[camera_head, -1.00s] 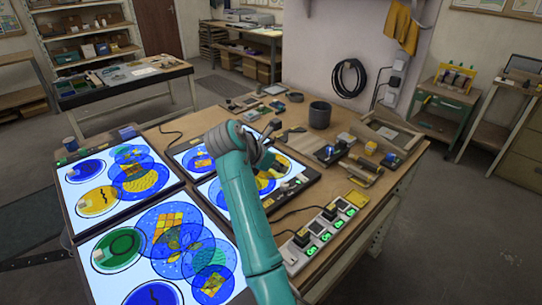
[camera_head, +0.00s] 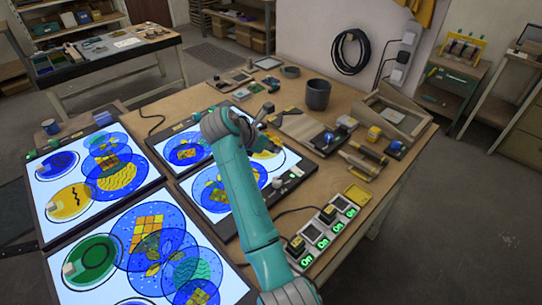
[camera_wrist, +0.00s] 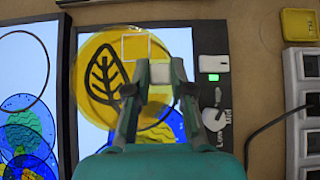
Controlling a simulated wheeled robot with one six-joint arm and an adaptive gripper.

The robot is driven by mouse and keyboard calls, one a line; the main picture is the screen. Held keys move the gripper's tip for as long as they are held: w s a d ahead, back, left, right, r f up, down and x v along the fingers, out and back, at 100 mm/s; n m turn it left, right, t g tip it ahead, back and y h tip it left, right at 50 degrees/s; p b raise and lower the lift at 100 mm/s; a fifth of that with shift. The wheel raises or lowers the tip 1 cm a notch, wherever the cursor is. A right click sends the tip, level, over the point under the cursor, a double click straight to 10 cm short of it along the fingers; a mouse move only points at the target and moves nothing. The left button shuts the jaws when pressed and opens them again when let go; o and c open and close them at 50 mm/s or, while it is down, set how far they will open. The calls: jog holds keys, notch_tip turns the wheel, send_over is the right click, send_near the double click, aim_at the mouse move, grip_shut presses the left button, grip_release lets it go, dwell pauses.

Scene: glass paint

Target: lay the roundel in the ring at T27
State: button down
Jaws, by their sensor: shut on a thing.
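My gripper (camera_wrist: 156,92) is shut on a pale block (camera_wrist: 160,73), which appears to be the grip tab of a yellow roundel with a black leaf (camera_wrist: 103,78). The roundel lies over or just above a lit panel (camera_wrist: 93,28) in the wrist view; I cannot tell whether it touches. A pale square outline (camera_wrist: 135,47) shows on the yellow beside the fingertips. In the head view my gripper (camera_head: 262,118) is over the far right lit panel (camera_head: 222,228), and part of the yellow disc (camera_head: 266,146) shows beside it.
Other lit panels carry a green disc (camera_head: 92,262), a yellow disc (camera_head: 69,203) and overlapping blue discs. A dark cup (camera_head: 317,94), tools and a green-lit switch strip (camera_head: 325,232) stand on the right of the bench. A knob (camera_wrist: 213,118) sits on the panel's edge.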

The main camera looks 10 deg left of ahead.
aim_at(267, 156)
jog(key=shift+f, duration=2.15)
jog(key=shift+f, duration=0.15)
jog(key=c, duration=1)
grip_release()
jog(key=v, duration=1.2)
jog(key=shift+s, duration=0.1)
jog(key=shift+d, duration=0.1)
